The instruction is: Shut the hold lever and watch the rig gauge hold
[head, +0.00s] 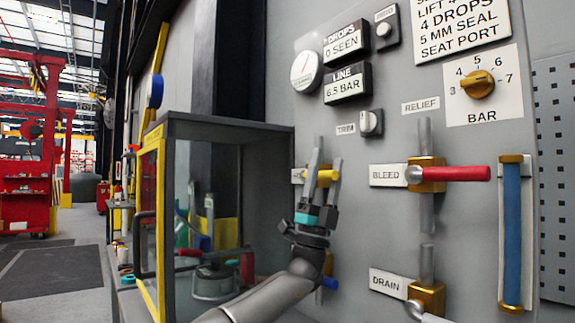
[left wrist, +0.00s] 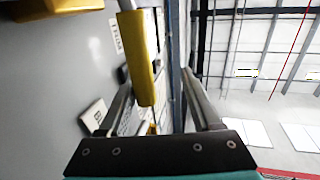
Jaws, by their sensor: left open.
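A yellow lever handle (head: 323,178) sits on the left side of the grey panel, beside a label mostly hidden by my gripper; I take it for the hold lever. My left gripper (head: 326,150) is open, its fingers pointing up around this handle. In the left wrist view the yellow handle (left wrist: 140,60) shows between the fingers, nearer the left one; I cannot tell if they touch. A round white gauge (head: 306,71) is on the panel above, its marks too small to read. The LINE display (head: 347,83) reads 6.5 BAR. My right gripper is not in view.
The BLEED valve's red handle (head: 455,174) points right. The DRAIN valve (head: 427,296) is below it. The DROPS display (head: 346,46) reads 0 SEEN. A glass-fronted cabinet (head: 215,127) stands close left of my arm.

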